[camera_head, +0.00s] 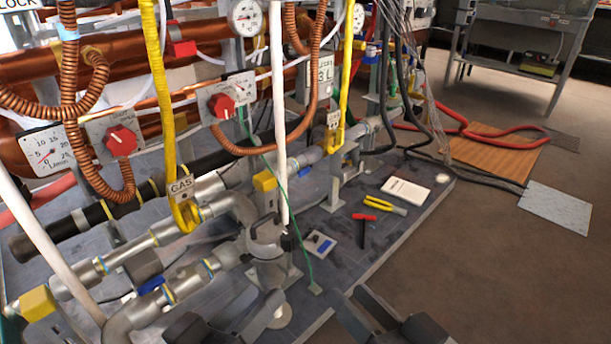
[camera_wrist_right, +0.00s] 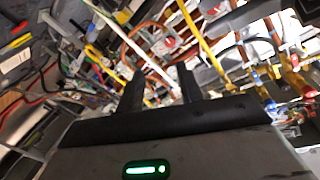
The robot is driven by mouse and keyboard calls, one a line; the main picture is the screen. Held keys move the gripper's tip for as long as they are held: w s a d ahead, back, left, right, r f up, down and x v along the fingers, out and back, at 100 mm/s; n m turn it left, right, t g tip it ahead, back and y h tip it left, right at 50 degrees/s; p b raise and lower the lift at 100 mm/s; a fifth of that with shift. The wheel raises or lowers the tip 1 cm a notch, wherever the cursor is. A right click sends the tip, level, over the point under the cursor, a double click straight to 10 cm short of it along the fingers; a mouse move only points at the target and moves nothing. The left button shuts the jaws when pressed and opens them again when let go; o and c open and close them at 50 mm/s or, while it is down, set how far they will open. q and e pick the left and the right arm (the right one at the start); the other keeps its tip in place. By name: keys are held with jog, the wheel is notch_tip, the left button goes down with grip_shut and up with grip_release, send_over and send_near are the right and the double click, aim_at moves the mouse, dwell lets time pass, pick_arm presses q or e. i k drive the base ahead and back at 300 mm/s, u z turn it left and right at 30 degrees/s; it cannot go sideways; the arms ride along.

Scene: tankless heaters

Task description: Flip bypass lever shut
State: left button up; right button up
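I cannot tell for sure which part is the bypass lever. Candidates in the head view are a blue handle (camera_head: 152,285) on the lower silver pipe, a yellow block handle (camera_head: 37,303) at the lower left, and another yellow block (camera_head: 264,181) on the middle pipe. My left gripper (camera_head: 228,322) is at the bottom edge, in front of the pipes, its fingers apart and empty. My right gripper (camera_head: 362,312) is to its right, over the board's front edge, also open. In the right wrist view its two fingers (camera_wrist_right: 160,88) stand apart with nothing between them.
Red knobs (camera_head: 121,140) and gauges (camera_head: 47,152) stand behind the pipes. Yellow hoses and a white post (camera_head: 278,110) cross the front. A red-headed tool (camera_head: 363,230), yellow pliers (camera_head: 384,205) and a white card (camera_head: 406,190) lie on the board.

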aim_at(304, 171)
jog(key=z, duration=1.65)
jog(key=i, duration=1.55)
jog(key=u, duration=3.1)
jog(key=i, duration=0.45)
jog(key=u, duration=0.15)
